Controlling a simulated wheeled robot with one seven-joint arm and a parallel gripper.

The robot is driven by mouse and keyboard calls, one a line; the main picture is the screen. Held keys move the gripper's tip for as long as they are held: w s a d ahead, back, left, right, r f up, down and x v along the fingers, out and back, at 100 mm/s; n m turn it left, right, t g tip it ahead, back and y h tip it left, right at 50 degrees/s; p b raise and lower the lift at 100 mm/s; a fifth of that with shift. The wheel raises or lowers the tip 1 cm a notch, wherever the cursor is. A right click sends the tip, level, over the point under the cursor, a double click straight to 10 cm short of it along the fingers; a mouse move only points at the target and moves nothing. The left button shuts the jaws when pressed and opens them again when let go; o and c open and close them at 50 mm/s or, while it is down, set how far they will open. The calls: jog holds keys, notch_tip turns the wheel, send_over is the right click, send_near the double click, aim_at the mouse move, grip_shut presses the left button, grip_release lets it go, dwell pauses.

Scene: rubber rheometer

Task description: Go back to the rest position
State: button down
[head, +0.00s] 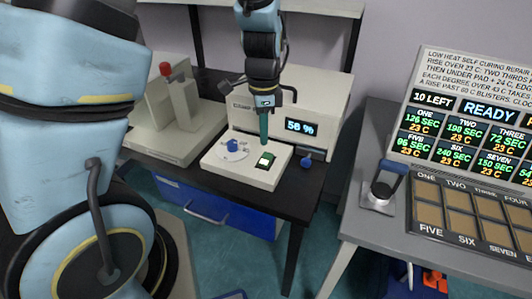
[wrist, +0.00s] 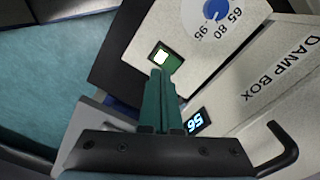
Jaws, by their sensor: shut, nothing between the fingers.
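My gripper (head: 264,139) is shut and empty, with its teal fingers pointing down over the front panel of the damp box (head: 325,95). In the wrist view its fingers (wrist: 160,85) end close to the green switch (wrist: 172,58) with a lit white face. The switch also shows in the head view (head: 265,161), just below the fingertips. I cannot tell whether the fingertips touch it. A blue dial (head: 232,146) on a white disc sits left of the switch. The box display (head: 301,127) appears to read 56 %.
A grey press-like device with a red knob (head: 165,69) stands on the left of the dark table (head: 300,196). On the right, a grey table holds a clamp with a blue handle (head: 384,182), a tray of brown pads (head: 460,200) and a timer board (head: 470,120). A shelf is behind.

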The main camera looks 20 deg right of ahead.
dwell(0.4)
jog(key=a+r+n, duration=0.3)
jog(key=a+n, duration=0.6)
jog(key=a, duration=0.3)
jog(key=w+a+r+n+t, duration=0.1)
jog(key=a+r+n, duration=0.3)
jog(key=a+n, duration=0.6)
jog(key=a, duration=0.3)
jog(key=shift+w+a+r+t, duration=0.15)
jog(key=shift+r+t, duration=0.15)
